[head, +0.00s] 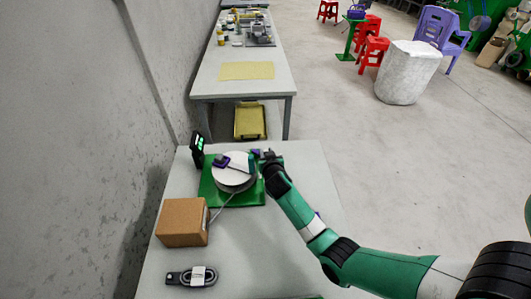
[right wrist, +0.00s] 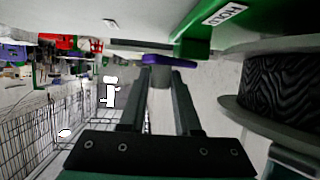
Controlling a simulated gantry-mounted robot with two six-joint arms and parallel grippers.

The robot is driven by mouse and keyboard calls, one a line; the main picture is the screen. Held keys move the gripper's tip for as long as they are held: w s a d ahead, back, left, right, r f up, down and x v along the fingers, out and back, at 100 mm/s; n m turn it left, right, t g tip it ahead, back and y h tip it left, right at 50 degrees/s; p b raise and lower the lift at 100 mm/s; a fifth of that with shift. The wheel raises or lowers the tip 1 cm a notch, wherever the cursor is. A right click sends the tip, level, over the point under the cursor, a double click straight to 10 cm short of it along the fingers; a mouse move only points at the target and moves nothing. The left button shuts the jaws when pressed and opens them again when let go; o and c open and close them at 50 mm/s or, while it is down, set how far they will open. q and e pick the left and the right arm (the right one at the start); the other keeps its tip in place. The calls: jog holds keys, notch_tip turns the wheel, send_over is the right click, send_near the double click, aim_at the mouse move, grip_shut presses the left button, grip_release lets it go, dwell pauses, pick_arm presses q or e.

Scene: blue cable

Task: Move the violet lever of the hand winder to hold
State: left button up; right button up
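The hand winder has a green base (head: 255,196) and a spool with a white disc (head: 233,165). Its violet lever (right wrist: 166,60) shows in the right wrist view, near a white HOLD label (right wrist: 225,14) on the green frame. In the head view a violet bit (head: 256,152) shows beside my right gripper (head: 264,155), at the far right of the winder. In the right wrist view the fingers of my right gripper (right wrist: 160,78) are apart, with the lever and a grey stub at their tips; contact is unclear. My left gripper is not in view.
A cardboard box (head: 182,222) stands at the winder's near left. A small display (head: 198,150) stands behind the winder. The wound cable spool (right wrist: 285,88) is close to my right gripper. The table's near middle is clear.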

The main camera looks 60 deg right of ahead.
jog(key=o, duration=0.3)
jog(key=shift+r, duration=0.1)
jog(key=shift+s+a+r+p, duration=0.1)
jog(key=shift+a+r+p, duration=0.1)
jog(key=shift+p, duration=0.1)
jog(key=p+v, duration=0.5)
jog(key=v, duration=0.6)
jog(key=shift+s+f, duration=0.1)
jog(key=shift+f, duration=0.05)
